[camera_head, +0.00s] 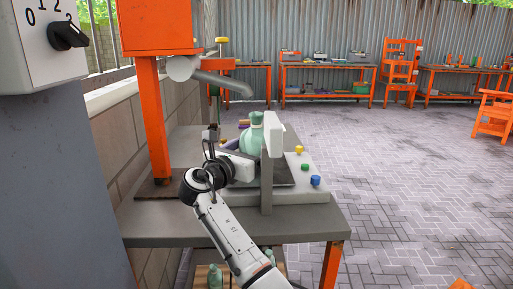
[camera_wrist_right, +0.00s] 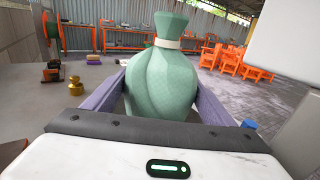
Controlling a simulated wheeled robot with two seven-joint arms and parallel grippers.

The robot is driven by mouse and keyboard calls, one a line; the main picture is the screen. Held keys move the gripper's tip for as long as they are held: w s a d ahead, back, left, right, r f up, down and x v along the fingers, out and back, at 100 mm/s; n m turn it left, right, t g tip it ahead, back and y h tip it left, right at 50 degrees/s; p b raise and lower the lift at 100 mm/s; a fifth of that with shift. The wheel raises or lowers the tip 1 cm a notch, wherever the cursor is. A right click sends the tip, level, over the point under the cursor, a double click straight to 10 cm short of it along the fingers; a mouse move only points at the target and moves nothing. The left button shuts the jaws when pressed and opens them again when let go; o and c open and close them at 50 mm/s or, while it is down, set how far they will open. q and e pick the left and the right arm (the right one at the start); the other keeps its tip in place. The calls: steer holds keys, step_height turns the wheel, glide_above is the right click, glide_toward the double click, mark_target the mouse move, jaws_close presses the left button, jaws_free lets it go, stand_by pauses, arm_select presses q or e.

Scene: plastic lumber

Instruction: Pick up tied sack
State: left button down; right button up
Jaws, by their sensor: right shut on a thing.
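A pale green tied sack (camera_head: 254,138) with a light band round its neck stands upright over the workbench. It fills the middle of the right wrist view (camera_wrist_right: 165,80). My right gripper (camera_head: 246,146) comes in from the front and is shut on the sack. Its two purple fingers press on either side of the sack's body in the right wrist view (camera_wrist_right: 160,97). The sack's underside is hidden, so I cannot tell whether it touches the surface beneath. My left gripper is in neither view.
The workbench (camera_head: 290,232) carries a scale (camera_head: 315,197) with coloured knobs and an upright pale panel (camera_head: 272,134) right beside the sack. A brass weight (camera_wrist_right: 75,86) stands to the left. An orange post (camera_head: 155,120) rises at left. More green sacks (camera_head: 215,277) sit below the bench.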

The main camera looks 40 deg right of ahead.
steer(key=shift+r, duration=0.5)
steer(key=shift+a+r, duration=0.2)
steer(key=p+v, duration=0.1)
steer(key=v, duration=1.2)
steer(key=shift+r+p, duration=0.2)
steer(key=shift+p, duration=0.15)
step_height(320, 180, up, 13)
steer(key=p, duration=0.2)
steer(key=shift+r, duration=0.2)
